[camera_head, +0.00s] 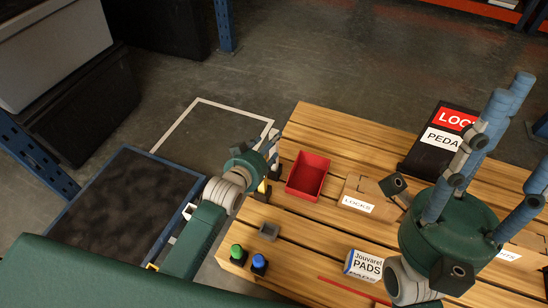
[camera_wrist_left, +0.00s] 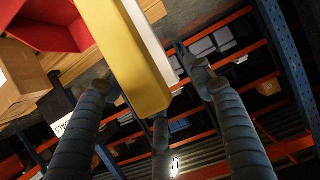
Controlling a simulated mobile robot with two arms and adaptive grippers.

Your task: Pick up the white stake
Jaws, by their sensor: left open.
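My left gripper (camera_head: 268,158) is at the left edge of the slatted wooden table in the head view, beside the red bin. In the left wrist view its fingers (camera_wrist_left: 160,98) are spread apart. A yellow block-like piece (camera_wrist_left: 130,55) reaches down between them, with a narrow white strip (camera_wrist_left: 151,42) along its right side. This strip may be the white stake, but I cannot tell for sure. A small yellow part (camera_head: 262,188) shows under the gripper in the head view. My right gripper (camera_head: 510,120) is over the table's right side, its fingers spread and pointing upward.
A black sign (camera_head: 440,140) stands behind.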

